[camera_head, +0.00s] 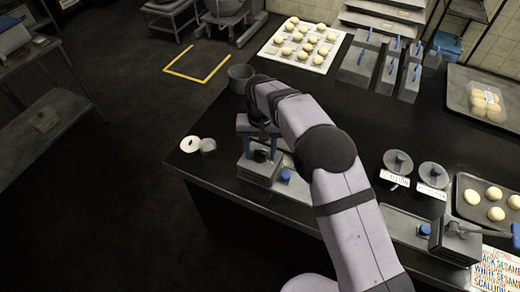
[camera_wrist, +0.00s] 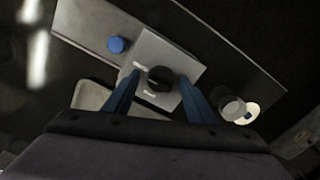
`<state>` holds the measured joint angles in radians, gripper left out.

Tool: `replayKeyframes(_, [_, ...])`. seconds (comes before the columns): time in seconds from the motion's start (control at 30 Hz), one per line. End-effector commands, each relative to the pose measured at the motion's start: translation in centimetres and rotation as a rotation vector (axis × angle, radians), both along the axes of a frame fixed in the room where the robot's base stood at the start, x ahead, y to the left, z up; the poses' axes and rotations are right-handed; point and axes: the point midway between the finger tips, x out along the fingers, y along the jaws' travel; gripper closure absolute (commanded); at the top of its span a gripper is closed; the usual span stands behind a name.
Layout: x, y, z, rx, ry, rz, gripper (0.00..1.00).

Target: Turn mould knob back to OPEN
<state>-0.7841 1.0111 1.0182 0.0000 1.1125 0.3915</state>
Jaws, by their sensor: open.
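The mould knob (camera_wrist: 160,79) is a round black knob on top of a grey box (camera_wrist: 166,54). Small white labels lie beside it, too blurred to read. Its pointing direction cannot be told. My gripper (camera_wrist: 159,77) is open, with one blue finger on each side of the knob in the wrist view. Gaps show between the fingers and the knob, so it is not gripped. In the head view my gripper (camera_head: 259,147) points down over the grey box (camera_head: 258,172), and the knob (camera_head: 260,156) shows dark between the fingers.
A blue button (camera_head: 285,176) sits right of the box. A small cup (camera_head: 208,147) and a white lid (camera_head: 190,145) stand to its left, near the counter edge. A grey pot (camera_head: 240,78) stands behind. Two labelled round lids (camera_head: 398,162) are to the right.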

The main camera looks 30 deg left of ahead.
Motion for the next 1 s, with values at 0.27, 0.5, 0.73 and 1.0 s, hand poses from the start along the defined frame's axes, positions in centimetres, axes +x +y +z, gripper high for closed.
replayKeyframes(0.27, [0.00,0.00,0.01,0.000,0.000,0.000,0.90])
replayKeyframes(0.5, [0.02,0.00,0.04,0.000,0.000,0.008,0.90])
replayKeyframes(0.73, [0.06,0.02,0.05,0.000,-0.001,0.073,0.90])
replayKeyframes(1.0, [0.09,0.06,0.08,0.001,-0.002,0.259,0.90])
